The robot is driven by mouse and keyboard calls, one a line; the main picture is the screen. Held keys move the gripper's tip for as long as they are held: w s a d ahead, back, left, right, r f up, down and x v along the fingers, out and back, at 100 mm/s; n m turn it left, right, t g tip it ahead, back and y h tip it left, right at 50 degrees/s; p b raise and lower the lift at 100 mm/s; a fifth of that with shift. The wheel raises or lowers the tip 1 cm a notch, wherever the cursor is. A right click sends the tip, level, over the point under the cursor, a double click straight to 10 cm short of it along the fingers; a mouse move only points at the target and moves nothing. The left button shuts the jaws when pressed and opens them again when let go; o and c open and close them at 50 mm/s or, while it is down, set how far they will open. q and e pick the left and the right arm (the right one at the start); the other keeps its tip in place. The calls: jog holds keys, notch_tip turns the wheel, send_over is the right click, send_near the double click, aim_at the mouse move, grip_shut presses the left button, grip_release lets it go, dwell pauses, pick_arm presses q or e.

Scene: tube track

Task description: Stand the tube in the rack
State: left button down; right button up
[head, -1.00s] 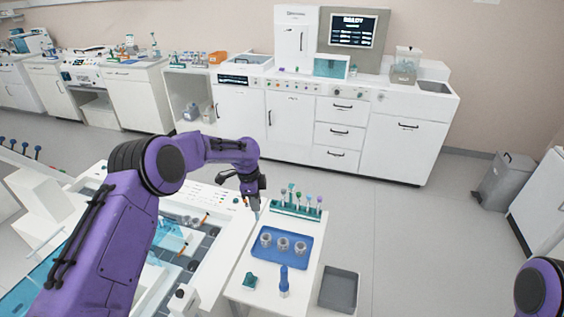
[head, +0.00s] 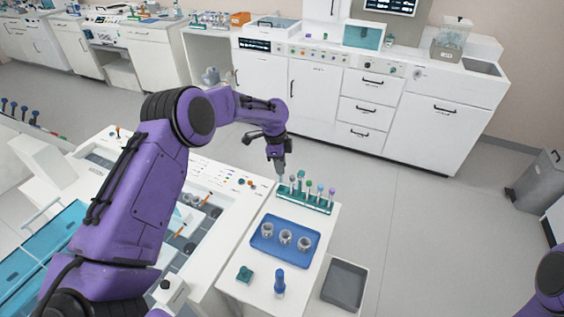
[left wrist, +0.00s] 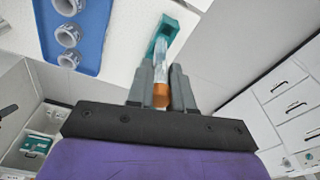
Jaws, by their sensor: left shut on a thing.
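My left gripper (head: 279,173) is at the left end of the teal tube rack (head: 318,207), just above or beside it. In the left wrist view its two fingers (left wrist: 162,90) are shut on a clear tube (left wrist: 178,82) with an orange end (left wrist: 161,96). Part of the rack (left wrist: 163,30) shows just beyond the fingertips. I cannot tell whether the held tube touches the rack or has entered it. Several other tubes with coloured caps stand in the rack. My right gripper is out of view.
A blue tray (head: 262,249) with three grey cups lies in front of the rack on the white table (head: 318,240). A small teal block (head: 244,274) and a blue upright object (head: 280,284) stand nearer. A grey bin (head: 344,286) is at the right.

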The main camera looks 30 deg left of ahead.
pick_arm(q)
jog(key=shift+f+b, duration=0.3)
jog(key=shift+f, duration=0.55)
jog(key=shift+w+f, duration=0.45)
jog(key=shift+f, duration=0.05)
jog(key=shift+w+a+f, duration=0.1)
jog(key=shift+w+f, duration=0.1)
jog(key=shift+f, duration=0.15)
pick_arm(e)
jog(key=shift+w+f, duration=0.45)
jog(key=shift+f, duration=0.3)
pick_arm(q)
jog(key=shift+r, duration=0.1)
